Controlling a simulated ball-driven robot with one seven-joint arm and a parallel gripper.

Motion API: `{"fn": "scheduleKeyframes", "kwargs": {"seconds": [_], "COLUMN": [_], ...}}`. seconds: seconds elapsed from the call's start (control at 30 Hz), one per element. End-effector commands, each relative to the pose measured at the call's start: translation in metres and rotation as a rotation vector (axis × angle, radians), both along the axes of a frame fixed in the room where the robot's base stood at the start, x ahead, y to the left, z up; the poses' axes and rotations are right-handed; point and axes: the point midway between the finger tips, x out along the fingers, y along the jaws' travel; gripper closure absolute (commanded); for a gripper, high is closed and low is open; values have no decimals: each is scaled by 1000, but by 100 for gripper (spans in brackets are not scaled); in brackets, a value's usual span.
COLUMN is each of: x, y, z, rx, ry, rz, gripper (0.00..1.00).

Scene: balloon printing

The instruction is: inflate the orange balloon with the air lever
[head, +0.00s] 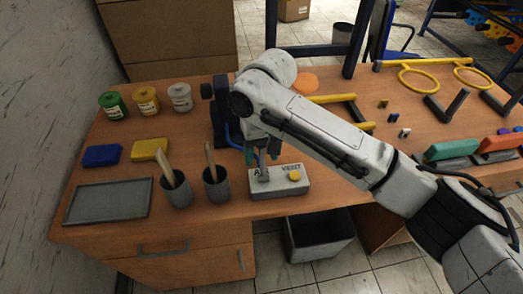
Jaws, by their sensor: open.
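The orange balloon (305,82) shows as a flat orange shape on the table behind my arm, partly hidden by it. The control box (279,187) is a light grey box at the table's front, marked "VENT" beside a yellow button (294,175). The air lever (263,175) is a small grey lever on the box's left side, beneath my gripper. My gripper (262,155) is open and points down right over the lever. I cannot tell whether its fingers touch the lever.
A dark blue pump-like stand (219,112) is close to the left of my gripper. Two grey cups with sticks (176,190) (216,184) stand left of the box. Yellow ring frames (418,78) are at the right. A dark bin (318,238) sits below the front edge.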

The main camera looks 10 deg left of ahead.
Motion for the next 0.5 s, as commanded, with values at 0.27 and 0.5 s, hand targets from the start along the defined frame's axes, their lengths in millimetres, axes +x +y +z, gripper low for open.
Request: {"fn": "scheduleKeyframes", "kwargs": {"seconds": [0.27,0.5], "x": [0,0], "y": [0,0], "z": [0,0], "rx": [0,0], "ry": [0,0], "rz": [0,0], "gripper": [54,77]}}
